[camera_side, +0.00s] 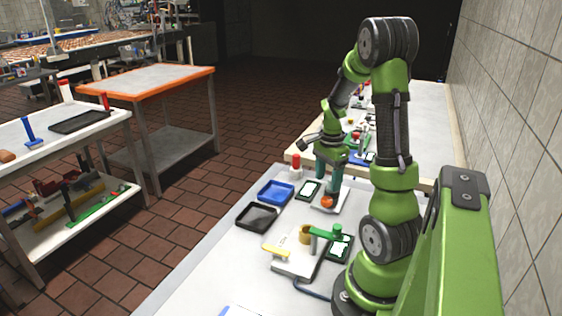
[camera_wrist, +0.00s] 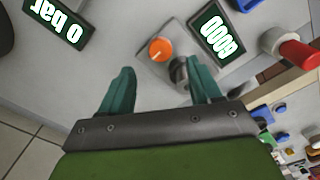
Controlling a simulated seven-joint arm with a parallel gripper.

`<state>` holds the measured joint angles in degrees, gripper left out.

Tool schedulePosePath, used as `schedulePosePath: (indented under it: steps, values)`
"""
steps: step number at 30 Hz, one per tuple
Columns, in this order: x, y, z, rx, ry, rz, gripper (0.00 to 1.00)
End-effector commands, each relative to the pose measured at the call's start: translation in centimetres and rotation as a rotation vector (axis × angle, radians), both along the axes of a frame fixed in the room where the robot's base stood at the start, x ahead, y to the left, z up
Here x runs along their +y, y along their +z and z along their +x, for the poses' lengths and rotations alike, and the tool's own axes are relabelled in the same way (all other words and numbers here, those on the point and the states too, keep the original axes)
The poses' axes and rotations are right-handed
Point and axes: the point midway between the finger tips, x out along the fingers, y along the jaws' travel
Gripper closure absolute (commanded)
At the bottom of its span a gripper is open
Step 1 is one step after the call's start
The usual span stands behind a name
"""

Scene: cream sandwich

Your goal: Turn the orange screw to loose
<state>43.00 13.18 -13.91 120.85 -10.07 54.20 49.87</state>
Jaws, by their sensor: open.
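The orange screw (camera_wrist: 160,49) shows as a round knob with a pale mark, set on a light grey plate (camera_wrist: 150,70) in the wrist view. In the side view the orange screw (camera_side: 327,201) sits just below my fingertips. My gripper (camera_wrist: 155,85) is open, with its two green fingers spread and nothing between them. The screw lies beyond the fingertips, roughly centred between them. A grey metal post (camera_wrist: 179,72) stands beside the screw, close to the right finger. In the side view my gripper (camera_side: 328,187) points down over the plate.
Displays reading "0 bar" (camera_wrist: 60,24) and digits (camera_wrist: 214,34) flank the plate. A red-capped white cylinder (camera_wrist: 292,50) stands at right. Blue (camera_side: 275,193) and black trays (camera_side: 257,216) lie left of the plate. A device with a green handle (camera_side: 322,233) stands in front.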

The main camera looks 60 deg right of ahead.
Motion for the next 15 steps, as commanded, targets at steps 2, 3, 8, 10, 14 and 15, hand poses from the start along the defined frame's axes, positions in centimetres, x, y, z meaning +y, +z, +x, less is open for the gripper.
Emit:
schedulePosePath:
  steps: [2, 3, 8, 10, 14, 15]
  values:
    - [0.1, -1.8, -0.2, 0.005, -0.003, 0.006, 0.37]
    - [0.1, -2.6, -0.1, 0.004, -0.002, 0.005, 0.37]
    - [0.1, -5.1, -0.1, 0.002, -0.001, 0.004, 0.37]
    - [0.0, -5.8, -0.1, 0.002, -0.001, 0.002, 0.37]
    - [0.0, -6.5, 0.0, 0.0, -0.001, 0.001, 0.37]
    - [0.0, -6.6, 0.0, -0.001, -0.001, 0.001, 0.37]
